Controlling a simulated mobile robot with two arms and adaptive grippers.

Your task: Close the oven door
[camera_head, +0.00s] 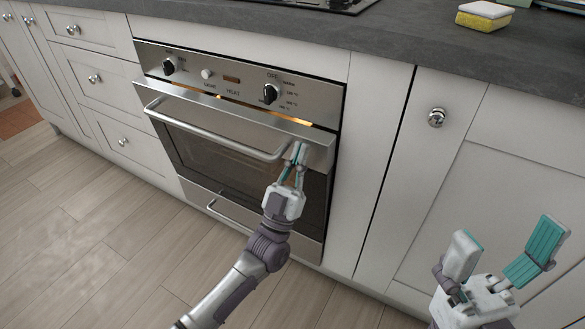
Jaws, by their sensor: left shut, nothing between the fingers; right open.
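The oven (232,85) is built into the white cabinets, and its steel door (215,165) with a dark window stands upright or nearly so. A thin strip of warm light shows along the door's top edge, under the control panel; I cannot tell whether the door is fully shut. The door handle (205,132) is a horizontal steel bar. My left gripper (298,152) is shut and empty, its fingertips at the right end of the handle, against or very near the door front. My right gripper (506,238) is open and empty, in front of the right cabinet.
A lower drawer with a handle (228,214) is under the door. White drawers (100,75) are at left and a cabinet door with a round knob (437,117) at right. The slate worktop (420,40) holds a sponge (484,16). The wooden floor (80,245) is clear.

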